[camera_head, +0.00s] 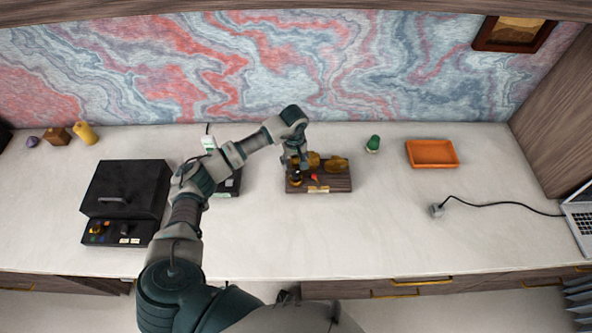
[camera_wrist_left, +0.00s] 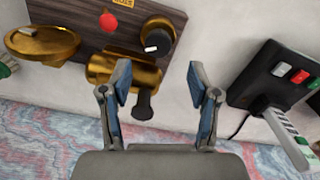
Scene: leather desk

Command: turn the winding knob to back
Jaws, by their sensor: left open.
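A dark wooden board (camera_head: 335,183) with brass parts stands on the desk in the head view. In the left wrist view the board (camera_wrist_left: 72,17) carries a brass disc (camera_wrist_left: 40,43), a red button (camera_wrist_left: 108,22), a dark dial with a white mark (camera_wrist_left: 157,36) and a brass cylinder (camera_wrist_left: 110,68) with a dark handle (camera_wrist_left: 143,104). I cannot tell for sure which is the winding knob. My left gripper (camera_head: 297,166) is over the board's left side. In the wrist view its fingers (camera_wrist_left: 158,80) are apart and empty, near the cylinder and handle.
A black switch box (camera_wrist_left: 275,75) with a lever is beside the board. A black machine (camera_head: 125,190) stands at left. A green object (camera_head: 373,144), an orange tray (camera_head: 432,153) and a plug with cable (camera_head: 437,210) lie to the right. The front desk middle is clear.

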